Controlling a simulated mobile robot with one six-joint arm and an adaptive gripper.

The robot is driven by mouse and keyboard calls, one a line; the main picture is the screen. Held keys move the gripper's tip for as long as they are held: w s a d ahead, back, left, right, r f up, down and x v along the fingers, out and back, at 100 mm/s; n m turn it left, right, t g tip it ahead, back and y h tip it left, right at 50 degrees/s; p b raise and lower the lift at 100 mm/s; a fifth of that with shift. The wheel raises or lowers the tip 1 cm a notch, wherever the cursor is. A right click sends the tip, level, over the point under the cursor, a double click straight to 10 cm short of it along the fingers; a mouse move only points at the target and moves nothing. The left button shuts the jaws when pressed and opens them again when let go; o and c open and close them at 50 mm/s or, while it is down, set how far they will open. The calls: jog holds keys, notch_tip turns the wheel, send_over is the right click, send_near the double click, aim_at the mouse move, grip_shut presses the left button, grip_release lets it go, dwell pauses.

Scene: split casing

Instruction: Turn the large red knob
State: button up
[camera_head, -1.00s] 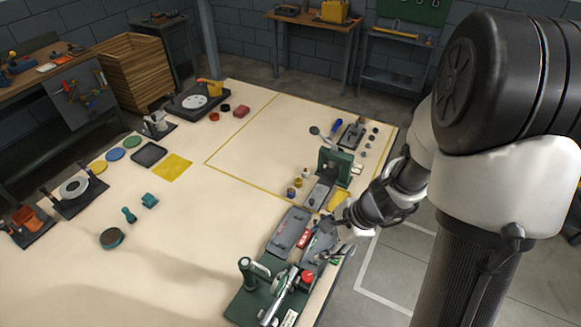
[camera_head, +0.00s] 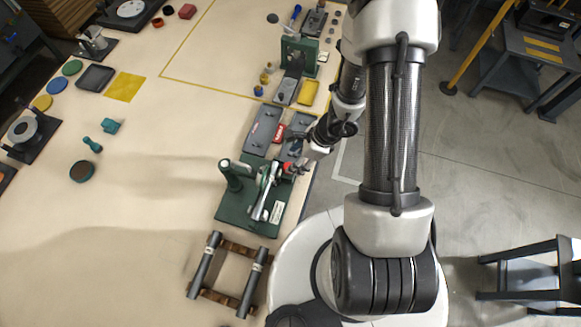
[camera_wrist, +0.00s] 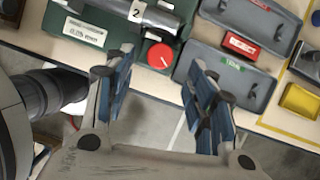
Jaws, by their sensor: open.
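The large red knob (camera_wrist: 160,56) sits on a green fixture base (camera_wrist: 75,30) in the wrist view, with a pale pointer line on its face. In the head view the green base (camera_head: 236,205) stands near the right table edge, and the knob (camera_head: 287,168) is partly hidden by my gripper. My gripper (camera_wrist: 160,85) is open and empty. Its two blue-padded fingers are spread, with the knob showing between them, nearer the left finger. I cannot tell the height of the fingertips above it.
A metal cylinder (camera_wrist: 125,12) lies on the green base. A dark rod frame (camera_head: 205,265) stands nearer me.

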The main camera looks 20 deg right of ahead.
jog(key=b+x, duration=0.1)
jog(key=x, duration=0.5)
jog(key=shift+c, duration=0.3)
jog(key=c, duration=1)
jog(key=shift+w+f+b, duration=0.1)
jog(key=shift+w+b, duration=0.05)
jog(key=shift+b, duration=0.7)
jog(key=shift+m+t+b, duration=0.3)
jog(key=shift+m+b, duration=0.3)
jog(key=shift+b, duration=0.35)
jog(key=o, duration=1.1)
jog(key=shift+c, duration=0.2)
